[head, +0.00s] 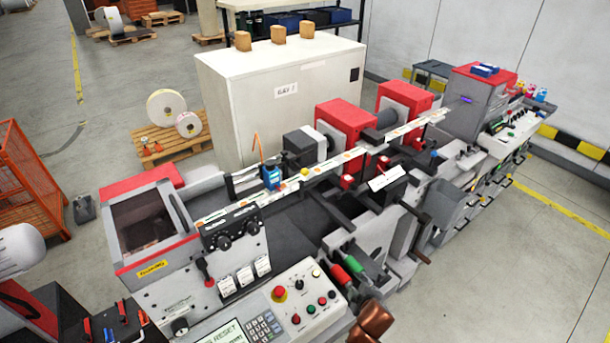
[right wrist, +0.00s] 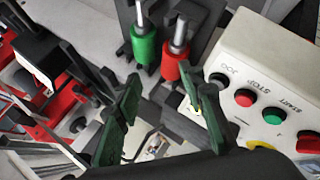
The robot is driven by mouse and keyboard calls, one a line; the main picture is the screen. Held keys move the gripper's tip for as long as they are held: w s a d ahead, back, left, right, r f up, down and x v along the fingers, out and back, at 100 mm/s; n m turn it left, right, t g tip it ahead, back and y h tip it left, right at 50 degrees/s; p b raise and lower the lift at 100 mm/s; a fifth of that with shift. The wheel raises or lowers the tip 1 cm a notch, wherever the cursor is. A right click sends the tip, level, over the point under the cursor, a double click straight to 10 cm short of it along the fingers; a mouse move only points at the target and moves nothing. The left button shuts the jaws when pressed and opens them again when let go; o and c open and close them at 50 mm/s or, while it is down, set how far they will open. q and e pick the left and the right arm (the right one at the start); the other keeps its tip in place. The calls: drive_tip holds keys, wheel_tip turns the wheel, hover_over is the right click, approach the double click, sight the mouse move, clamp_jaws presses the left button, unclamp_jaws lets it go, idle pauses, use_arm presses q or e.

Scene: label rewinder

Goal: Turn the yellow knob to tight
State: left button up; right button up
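A small yellow knob (head: 304,171) shows on the middle of the machine in the head view, beside the pale label strip. Its pointer or marking is too small to read. In the right wrist view, my right gripper (right wrist: 158,95) has its two dark green fingers spread wide apart, with nothing clearly held between them. A small yellowish patch shows by the right-hand finger there; I cannot tell whether it is the knob. I cannot pick out the right fingers clearly in the head view. My left gripper is not clearly in view.
In the right wrist view, a green roller (right wrist: 144,45) and a red roller (right wrist: 175,58) stand beyond the fingers. A control box with buttons (right wrist: 243,97) is close on the right. In the head view, a white cabinet (head: 285,115) stands behind the machine; floor at right is clear.

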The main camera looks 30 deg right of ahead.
drive_tip(key=w+d+r+n+t, duration=0.2)
drive_tip(key=w+r+n+t, duration=0.25)
drive_tip(key=w+r, duration=0.45)
drive_tip(key=n+t+y, duration=0.4)
drive_tip(key=n+y, duration=0.3)
drive_tip(key=n, duration=1.4)
approach(306, 174)
drive_tip(key=w, duration=0.3)
drive_tip(key=w+p, duration=0.1)
drive_tip(key=w, duration=0.2)
drive_tip(key=w+a+p, duration=0.1)
drive_tip(key=w, duration=0.2)
drive_tip(key=shift+w+a, duration=0.25)
drive_tip(key=shift+w, duration=0.05)
drive_tip(key=shift+w+a, duration=0.1)
drive_tip(key=shift+w, duration=0.5)
drive_tip(key=shift+c, duration=0.5)
clamp_jaws()
